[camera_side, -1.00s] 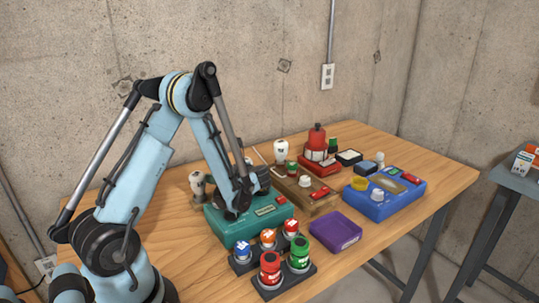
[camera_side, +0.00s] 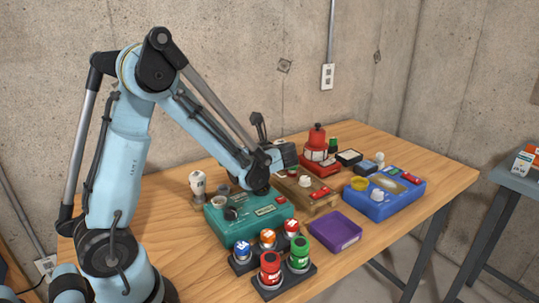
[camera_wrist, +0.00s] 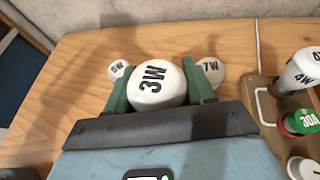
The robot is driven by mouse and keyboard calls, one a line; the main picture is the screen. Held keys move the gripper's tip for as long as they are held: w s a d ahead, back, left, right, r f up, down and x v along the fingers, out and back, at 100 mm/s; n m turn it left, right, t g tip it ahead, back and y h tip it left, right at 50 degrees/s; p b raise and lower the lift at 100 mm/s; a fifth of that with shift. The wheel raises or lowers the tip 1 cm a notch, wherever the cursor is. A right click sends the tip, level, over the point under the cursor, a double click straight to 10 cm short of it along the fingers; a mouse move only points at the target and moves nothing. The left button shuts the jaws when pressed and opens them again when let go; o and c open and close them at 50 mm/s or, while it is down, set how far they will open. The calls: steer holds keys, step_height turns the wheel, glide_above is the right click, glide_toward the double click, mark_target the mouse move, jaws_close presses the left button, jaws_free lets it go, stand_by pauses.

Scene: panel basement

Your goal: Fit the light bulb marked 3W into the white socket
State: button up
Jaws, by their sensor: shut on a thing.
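In the wrist view, the white bulb marked 3W (camera_wrist: 152,84) sits between the two green fingers of my gripper (camera_wrist: 155,64), which is shut on it. The bulb's base is hidden, so I cannot tell whether it is clear of the table. In the side view, my wrist hides the bulb and the fingers, behind the right end of the teal panel (camera_side: 250,228). A pale round ring (camera_side: 220,202) at the teal panel's left looks like the white socket. Its inside is too small to make out.
A bulb marked 7W (camera_wrist: 212,69) and another bulb (camera_wrist: 119,69) stand near my fingers. A 4W bulb (camera_wrist: 301,68) and green 30A fuse (camera_wrist: 301,122) are right, at the wooden panel (camera_side: 318,206). A blue panel (camera_side: 386,207), purple tray (camera_side: 335,230) and fuse rack (camera_side: 270,279) stand around.

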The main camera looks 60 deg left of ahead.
steer(key=v, duration=0.4)
steer(key=shift+a+r, duration=0.15)
steer(key=shift+r, duration=0.1)
steer(key=shift+s+r, duration=0.1)
steer(key=shift+s, duration=0.15)
steer(key=s+a+n+g+h, duration=0.2)
steer(key=s+n+g, duration=0.25)
steer(key=s, duration=0.35)
steer(key=shift+g, duration=0.25)
steer(key=shift+w+d+f, duration=0.1)
steer(key=shift+f, duration=1.45)
steer(key=shift+w+d+f, duration=0.1)
steer(key=shift+d+f, duration=0.05)
steer(key=shift+f, duration=1.4)
steer(key=shift+f, duration=0.6)
steer(key=o, duration=0.8)
steer(key=shift+c, duration=0.2)
